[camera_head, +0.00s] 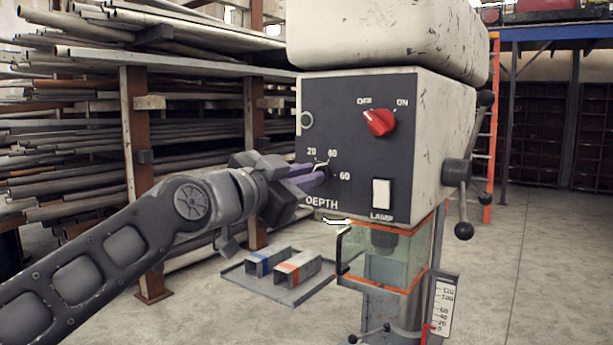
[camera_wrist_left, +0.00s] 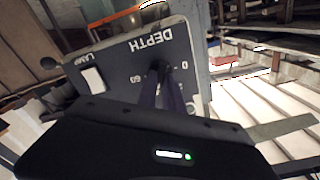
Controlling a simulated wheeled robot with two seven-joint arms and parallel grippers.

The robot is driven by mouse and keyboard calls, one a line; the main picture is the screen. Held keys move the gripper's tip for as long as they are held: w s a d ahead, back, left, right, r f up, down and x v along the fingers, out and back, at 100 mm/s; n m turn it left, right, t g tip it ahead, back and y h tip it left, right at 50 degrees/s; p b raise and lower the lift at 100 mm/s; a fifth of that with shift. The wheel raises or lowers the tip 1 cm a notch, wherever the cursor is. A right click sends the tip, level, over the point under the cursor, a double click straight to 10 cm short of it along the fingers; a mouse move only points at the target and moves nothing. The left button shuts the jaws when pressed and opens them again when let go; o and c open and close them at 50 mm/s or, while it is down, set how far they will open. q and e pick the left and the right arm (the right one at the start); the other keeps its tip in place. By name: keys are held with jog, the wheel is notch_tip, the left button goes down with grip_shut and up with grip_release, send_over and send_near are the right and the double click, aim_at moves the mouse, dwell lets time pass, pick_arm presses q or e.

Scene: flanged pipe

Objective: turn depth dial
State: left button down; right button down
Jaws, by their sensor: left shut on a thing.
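The depth dial (camera_head: 322,168) is a small dark knob on the black front panel of a drill press, with 20, 40 and 60 marked around it and DEPTH printed below. My left gripper (camera_head: 316,174) reaches it from the left, and its purple-grey fingers are shut on the dial, covering most of it. In the left wrist view the two fingers (camera_wrist_left: 172,92) run up to the dial below the DEPTH lettering. The dial's pointer is hidden, so its setting cannot be read. My right gripper is not in view.
A red OFF/ON switch (camera_head: 379,122) and a white LAMP switch (camera_head: 381,193) sit on the same panel. A clear guard (camera_head: 384,258) hangs below. A lever handle (camera_head: 464,170) sticks out at the right. A tray (camera_head: 270,284) holds two metal channels. Pipe racks stand at left.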

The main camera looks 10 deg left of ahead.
pick_arm(q)
jog(key=shift+n, duration=0.4)
dwell(0.3)
jog(key=shift+w+a+n+p, duration=0.15)
jog(key=shift+n+p, duration=0.65)
jog(key=shift+n, duration=5)
jog(key=shift+s+a+n+p, duration=0.15)
jog(key=shift+n+p, duration=0.65)
jog(key=shift+n, duration=5)
jog(key=shift+w+f, duration=0.1)
jog(key=c, duration=1.5)
grip_release()
